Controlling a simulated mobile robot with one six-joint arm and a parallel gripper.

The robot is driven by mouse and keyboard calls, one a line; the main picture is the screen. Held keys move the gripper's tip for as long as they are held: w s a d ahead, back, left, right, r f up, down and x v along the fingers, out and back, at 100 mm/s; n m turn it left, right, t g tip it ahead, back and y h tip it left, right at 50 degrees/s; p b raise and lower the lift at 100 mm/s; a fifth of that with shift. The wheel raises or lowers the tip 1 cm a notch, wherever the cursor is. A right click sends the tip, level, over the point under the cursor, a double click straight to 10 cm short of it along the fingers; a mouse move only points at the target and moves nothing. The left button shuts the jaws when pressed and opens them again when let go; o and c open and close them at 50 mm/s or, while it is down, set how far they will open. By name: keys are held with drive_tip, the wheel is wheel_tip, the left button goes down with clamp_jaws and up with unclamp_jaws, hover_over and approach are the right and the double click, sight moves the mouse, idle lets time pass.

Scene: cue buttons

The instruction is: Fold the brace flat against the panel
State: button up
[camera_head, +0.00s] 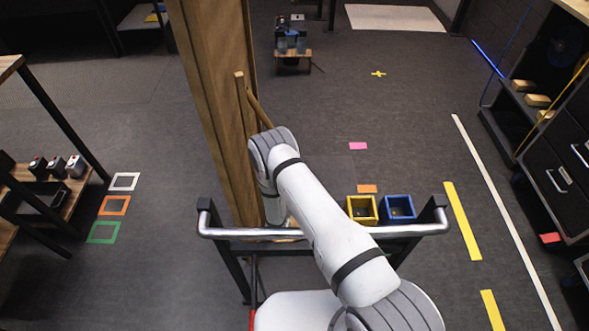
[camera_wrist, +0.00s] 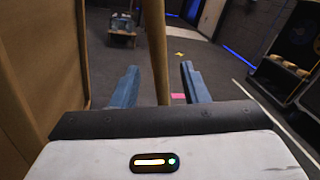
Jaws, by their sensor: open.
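The tall brown panel (camera_head: 208,95) stands upright left of my arm in the head view, and its face fills the left side of the wrist view (camera_wrist: 35,60). The brace (camera_head: 258,108) is a thin wooden bar standing out at an angle from the panel near its right edge; my arm hides its lower part. In the wrist view the brace (camera_wrist: 157,45) runs down between the two blue fingers of my gripper (camera_wrist: 158,72). The fingers are open, with a gap on each side of the bar. My gripper's fingers are hidden in the head view.
A shelf (camera_head: 60,200) stands at left, and dark cabinets (camera_head: 560,170) at right. A small low table (camera_head: 293,58) is behind. The floor right of the panel is open.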

drive_tip(key=shift+v, duration=1.1)
drive_tip(key=shift+c, duration=0.4)
